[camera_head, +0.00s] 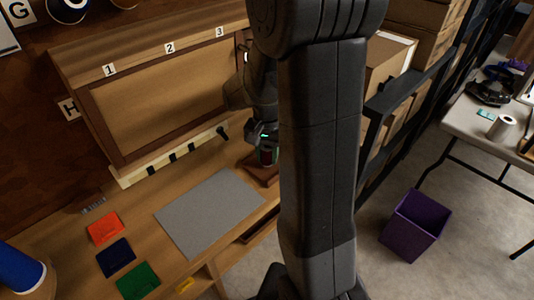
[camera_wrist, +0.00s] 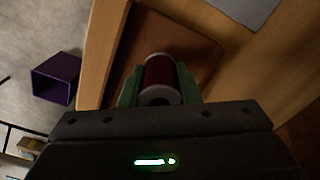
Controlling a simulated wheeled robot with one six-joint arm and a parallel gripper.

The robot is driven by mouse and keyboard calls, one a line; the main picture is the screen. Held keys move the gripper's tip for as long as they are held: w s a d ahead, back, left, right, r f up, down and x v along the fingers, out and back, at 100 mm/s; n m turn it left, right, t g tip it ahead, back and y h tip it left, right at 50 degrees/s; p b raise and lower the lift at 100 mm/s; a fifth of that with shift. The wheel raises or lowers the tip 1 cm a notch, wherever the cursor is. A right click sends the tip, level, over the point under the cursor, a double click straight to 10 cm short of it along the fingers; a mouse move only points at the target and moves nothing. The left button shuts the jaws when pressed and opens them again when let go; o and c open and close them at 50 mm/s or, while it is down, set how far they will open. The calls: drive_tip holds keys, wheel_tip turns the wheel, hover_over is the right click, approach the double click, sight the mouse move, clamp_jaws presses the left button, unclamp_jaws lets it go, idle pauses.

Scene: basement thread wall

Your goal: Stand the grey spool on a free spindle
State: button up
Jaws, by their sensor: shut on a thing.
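My gripper (camera_head: 266,148) is shut on a dark red spool (camera_wrist: 160,72) with pale ends. In the wrist view the spool sits between the green fingers, over a reddish-brown wooden board (camera_wrist: 198,50). In the head view this board (camera_head: 260,168) lies at the bench's right end, below the gripper. I cannot tell whether the red spool touches it. A pale grey spool (camera_head: 501,127) stands on the separate table at the far right, well away from my gripper. No free spindle can be made out; my arm hides part of the bench.
The bench holds a grey mat (camera_head: 210,212), red (camera_head: 105,228), blue (camera_head: 116,257) and green (camera_head: 138,281) squares, and a large blue spool (camera_head: 20,268) at left. A peg rail (camera_head: 168,158) runs behind. A purple bin (camera_head: 415,225) stands on the floor beside dark shelving.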

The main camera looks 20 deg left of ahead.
drive_tip(key=shift+f, duration=0.15)
idle(0.4)
drive_tip(key=shift+f, duration=0.2)
drive_tip(key=o, duration=1.1)
drive_tip(key=shift+r, duration=0.15)
wheel_tip(320, 180, up, 14)
drive_tip(key=shift+f+p, duration=0.2)
drive_tip(key=shift+p, duration=0.65)
drive_tip(key=shift+f, duration=0.1)
wheel_tip(320, 180, down, 13)
drive_tip(key=shift+b, duration=0.75)
drive_tip(key=shift+f, duration=0.1)
